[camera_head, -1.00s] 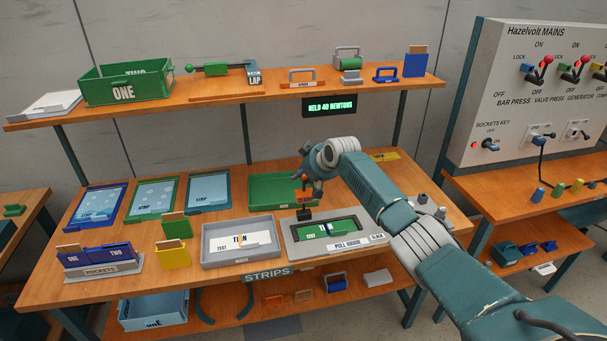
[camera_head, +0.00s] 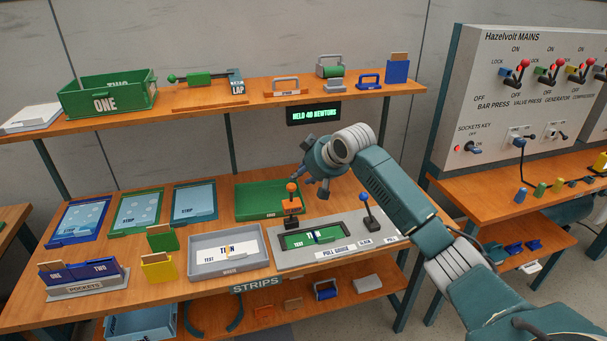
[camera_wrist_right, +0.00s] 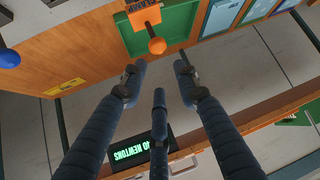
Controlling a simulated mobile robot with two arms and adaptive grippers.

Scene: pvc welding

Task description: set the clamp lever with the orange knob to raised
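The clamp lever's orange knob (camera_head: 291,187) stands at the top of its short stem, above an orange labelled block (camera_head: 291,206) on the pull gauge (camera_head: 285,258). My right gripper (camera_head: 318,187) hangs just right of the knob in the head view, apart from it. In the right wrist view, the orange knob (camera_wrist_right: 157,46) lies beyond the gap between the fingertips. The fingers of my right gripper (camera_wrist_right: 160,78) are spread, with nothing between them. A second lever with a blue knob (camera_head: 363,196) stands upright to the right. My left gripper is not in view.
A green tray (camera_head: 258,215) lies behind the gauge, and a grey tray (camera_head: 200,271) holding a strip lies to its left. The upper shelf (camera_head: 215,97) and a lit display (camera_head: 314,113) are behind my gripper. A switch panel (camera_head: 470,120) stands at right.

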